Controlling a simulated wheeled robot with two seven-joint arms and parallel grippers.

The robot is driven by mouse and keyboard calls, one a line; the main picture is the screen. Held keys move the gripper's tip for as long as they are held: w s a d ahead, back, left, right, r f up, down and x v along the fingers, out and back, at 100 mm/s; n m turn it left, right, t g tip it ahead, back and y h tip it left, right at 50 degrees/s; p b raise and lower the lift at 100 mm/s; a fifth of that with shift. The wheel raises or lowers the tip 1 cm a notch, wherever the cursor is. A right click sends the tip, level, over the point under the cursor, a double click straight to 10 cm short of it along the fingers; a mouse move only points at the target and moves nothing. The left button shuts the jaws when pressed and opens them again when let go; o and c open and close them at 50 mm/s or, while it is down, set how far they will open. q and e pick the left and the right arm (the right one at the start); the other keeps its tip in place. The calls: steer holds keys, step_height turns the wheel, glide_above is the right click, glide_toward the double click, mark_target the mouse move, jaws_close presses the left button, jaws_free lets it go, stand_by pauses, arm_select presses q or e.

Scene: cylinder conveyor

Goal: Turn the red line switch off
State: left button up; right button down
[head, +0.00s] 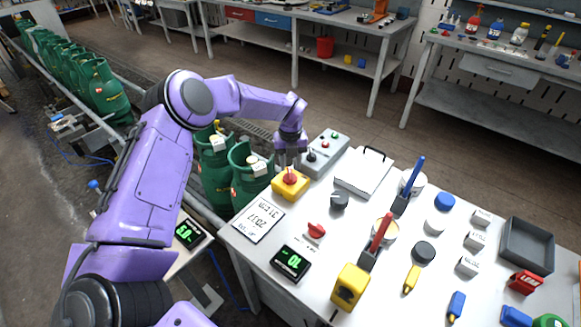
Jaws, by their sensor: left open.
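A lever switch with a red handle (382,231) rises from a dark base (368,259) on the white table, right of centre. Its handle leans up and slightly right, in front of a round tub. A similar switch with a blue handle (415,174) stands behind it. My left gripper (290,162) points down, open and empty, over the table's far left part. It is above and behind the yellow box with a red button (290,178), beside the grey control box (326,151), and well left of the red lever. My right gripper is out of view.
Green cylinders (249,178) stand on the conveyor at left. A grey tray (526,246) is at right.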

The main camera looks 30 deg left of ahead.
mark_target(290, 173)
arm_select(q)
step_height(290, 173, down, 3)
steer(key=shift+s+r+p, duration=0.1)
steer(key=shift+r+p, duration=0.1)
steer(key=shift+p, duration=0.15)
steer(key=shift+f, duration=0.55)
jaws_close()
